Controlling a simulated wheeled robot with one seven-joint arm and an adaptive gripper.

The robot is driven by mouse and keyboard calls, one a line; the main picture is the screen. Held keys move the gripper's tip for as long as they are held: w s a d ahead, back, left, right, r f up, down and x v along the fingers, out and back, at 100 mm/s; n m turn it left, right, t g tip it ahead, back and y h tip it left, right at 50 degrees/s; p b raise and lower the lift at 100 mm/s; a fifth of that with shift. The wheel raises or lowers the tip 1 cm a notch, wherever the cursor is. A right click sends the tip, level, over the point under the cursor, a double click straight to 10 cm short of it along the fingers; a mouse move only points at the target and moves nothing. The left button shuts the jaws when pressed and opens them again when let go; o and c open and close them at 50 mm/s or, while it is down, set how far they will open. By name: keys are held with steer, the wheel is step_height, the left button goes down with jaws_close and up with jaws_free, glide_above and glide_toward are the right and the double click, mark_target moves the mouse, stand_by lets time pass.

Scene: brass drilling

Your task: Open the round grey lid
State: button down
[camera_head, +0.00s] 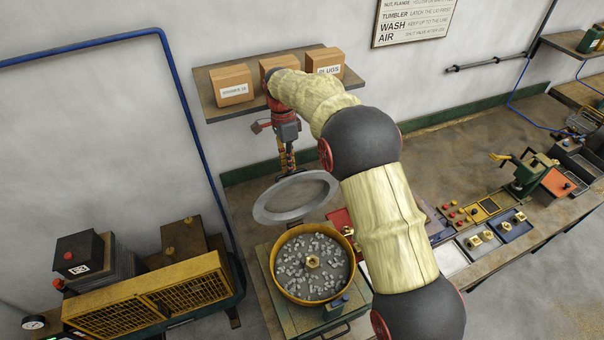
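The round grey lid (266,210) is up and tilted above the back of the yellow tumbler bowl (273,277). It looks like a broad grey rim with a middle that shows the bench behind. The bowl's top is uncovered, showing many pale chips and a brass nut-like hub (312,262) in the middle. My gripper (288,170) points down at the far upper edge of the lid. Its fingers are small and dark here, so I cannot tell whether they touch or hold the rim.
A shelf (218,110) with several cardboard boxes is on the wall behind my gripper. A yellow-grilled machine (150,300) stands at the left. Trays with brass parts (480,238) and a green drill press (525,172) are on the bench at the right.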

steer(key=c, duration=2.6)
jaws_free()
steer(key=f, duration=0.3)
steer(key=shift+w+a+g, duration=0.1)
steer(key=shift+w+g, duration=0.1)
steer(key=shift+g, duration=0.1)
steer(key=o, duration=0.4)
steer(key=shift+s, duration=0.1)
steer(key=shift+o, duration=1.4)
steer(key=shift+w, duration=0.2)
steer(key=shift+s, duration=0.1)
steer(key=shift+r, duration=0.1)
